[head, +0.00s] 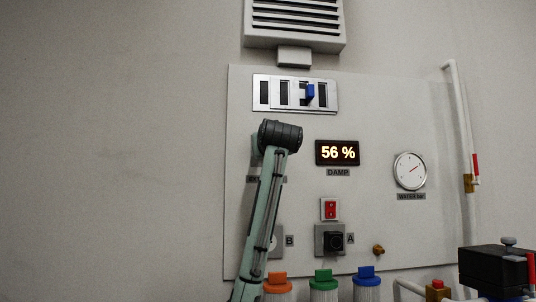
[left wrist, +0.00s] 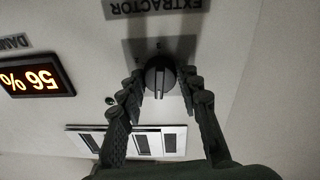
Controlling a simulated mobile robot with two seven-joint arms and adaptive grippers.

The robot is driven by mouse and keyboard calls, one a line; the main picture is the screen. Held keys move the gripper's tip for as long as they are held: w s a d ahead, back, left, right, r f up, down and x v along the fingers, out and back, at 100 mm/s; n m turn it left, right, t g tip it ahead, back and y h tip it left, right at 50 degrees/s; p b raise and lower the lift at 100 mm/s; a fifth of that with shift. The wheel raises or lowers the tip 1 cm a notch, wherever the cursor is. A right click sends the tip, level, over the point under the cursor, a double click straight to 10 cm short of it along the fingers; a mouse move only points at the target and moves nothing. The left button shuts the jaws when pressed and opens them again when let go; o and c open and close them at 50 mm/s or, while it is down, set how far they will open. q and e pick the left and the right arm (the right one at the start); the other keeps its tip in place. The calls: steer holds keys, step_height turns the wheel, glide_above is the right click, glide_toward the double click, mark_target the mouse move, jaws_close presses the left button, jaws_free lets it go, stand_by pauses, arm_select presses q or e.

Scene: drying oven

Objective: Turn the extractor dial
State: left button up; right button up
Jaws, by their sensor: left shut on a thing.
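The extractor dial (left wrist: 160,77) is a round dark knob with a raised grip bar, on a grey plate beside the EXTRACTOR label (left wrist: 155,6), which appears upside down in the left wrist view. My left gripper (left wrist: 163,88) is shut on the dial, with one finger on each side of it. In the left wrist view the bar runs nearly straight up and down the picture. In the head view my left arm's dark wrist covers the dial and most of its label. My right gripper is in neither view.
The panel (head: 380,115) also bears a slotted plate with a blue slider (head: 310,93), a DAMP display (head: 338,153) reading 56 %, a water gauge (head: 410,171), a red switch (head: 330,209) and a black knob (head: 334,241). Orange, green and blue caps stand below.

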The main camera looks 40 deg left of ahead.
mark_target(267, 115)
arm_select(q)
steer(key=shift+n, duration=0.7)
steer(key=o, duration=1.2)
steer(key=shift+c, duration=0.2)
step_height(267, 115, up, 10)
steer(key=shift+r, duration=0.1)
